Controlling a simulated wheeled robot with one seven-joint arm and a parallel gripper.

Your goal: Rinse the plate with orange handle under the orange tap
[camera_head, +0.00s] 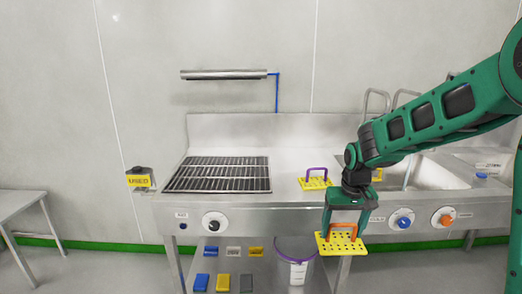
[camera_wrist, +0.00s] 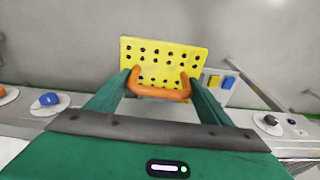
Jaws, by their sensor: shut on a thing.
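My gripper (camera_head: 345,222) is shut on the orange handle of a yellow perforated plate (camera_head: 325,245). It holds the plate in front of the counter's front edge. In the wrist view the plate (camera_wrist: 165,55) shows its rows of holes, with the orange handle (camera_wrist: 158,95) between the fingers. The orange knob (camera_head: 446,219) is on the front panel at the right, to the right of the blue knob (camera_head: 402,219). The sink basin (camera_head: 433,174) is partly behind my arm. Bent metal spouts (camera_head: 376,94) rise behind it; which one belongs to the orange knob is unclear.
A yellow plate with a purple handle (camera_head: 314,185) lies on the counter, left of my arm. A black grate (camera_head: 220,175) is at the left, with a black knob (camera_head: 214,222) below. A purple-rimmed bucket (camera_head: 298,270) and several coloured blocks are on the lower shelf. A side table (camera_head: 18,203) stands far left.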

